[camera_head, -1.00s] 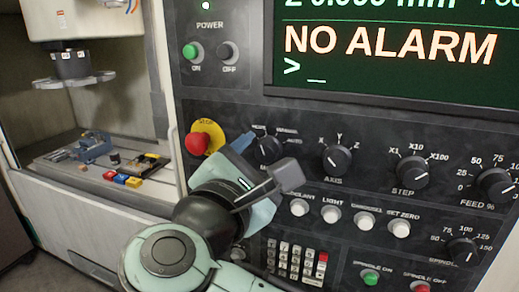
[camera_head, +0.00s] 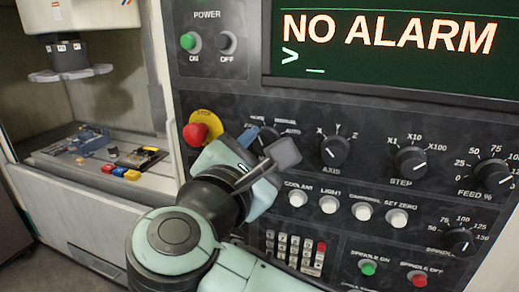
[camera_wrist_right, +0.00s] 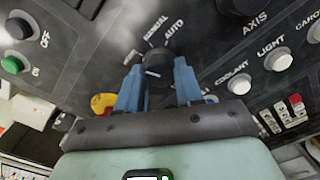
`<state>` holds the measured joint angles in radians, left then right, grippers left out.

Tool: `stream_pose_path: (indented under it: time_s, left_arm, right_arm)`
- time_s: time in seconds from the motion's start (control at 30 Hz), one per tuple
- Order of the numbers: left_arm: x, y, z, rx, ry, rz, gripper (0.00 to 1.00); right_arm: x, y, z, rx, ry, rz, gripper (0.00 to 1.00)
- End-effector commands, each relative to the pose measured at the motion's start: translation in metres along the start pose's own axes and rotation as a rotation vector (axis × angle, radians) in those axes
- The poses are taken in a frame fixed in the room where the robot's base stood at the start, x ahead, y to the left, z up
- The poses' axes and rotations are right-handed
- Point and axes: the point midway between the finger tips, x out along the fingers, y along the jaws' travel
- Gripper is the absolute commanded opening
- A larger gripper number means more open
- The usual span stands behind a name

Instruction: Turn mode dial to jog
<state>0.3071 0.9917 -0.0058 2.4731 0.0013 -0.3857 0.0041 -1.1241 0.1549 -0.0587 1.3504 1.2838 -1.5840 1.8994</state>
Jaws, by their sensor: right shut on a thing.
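The mode dial (camera_head: 266,137) is a dark round knob on the machine's control panel, right of the stop button. It also shows in the right wrist view (camera_wrist_right: 157,66) with a short white mark on its face. The labels MANUAL and AUTO are readable beside it; another label is too blurred to read. My right gripper (camera_head: 264,143) is at the dial. In the right wrist view its blue fingers (camera_wrist_right: 158,85) stand on either side of the knob, shut on it. The gripper body covers part of the panel below. My left gripper is not in view.
A red stop button (camera_head: 196,133) on a yellow plate sits close left of my right gripper. The axis dial (camera_head: 335,151) and step dial (camera_head: 410,160) are to the right. A row of white buttons, including coolant (camera_head: 297,197), lies below. The screen (camera_head: 395,45) reads NO ALARM.

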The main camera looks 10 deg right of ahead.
Motion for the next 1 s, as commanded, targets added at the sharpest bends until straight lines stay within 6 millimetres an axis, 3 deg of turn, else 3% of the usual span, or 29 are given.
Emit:
stream_pose_path:
  time_s: [0.6, 1.0]
  left_arm:
    - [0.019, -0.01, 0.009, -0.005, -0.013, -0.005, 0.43]
    - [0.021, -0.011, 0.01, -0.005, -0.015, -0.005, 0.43]
  right_arm:
    - [0.0, -0.001, -0.002, -0.452, 0.002, -0.001, 0.06]
    - [0.0, -0.001, -0.001, -0.615, 0.001, -0.002, 0.06]
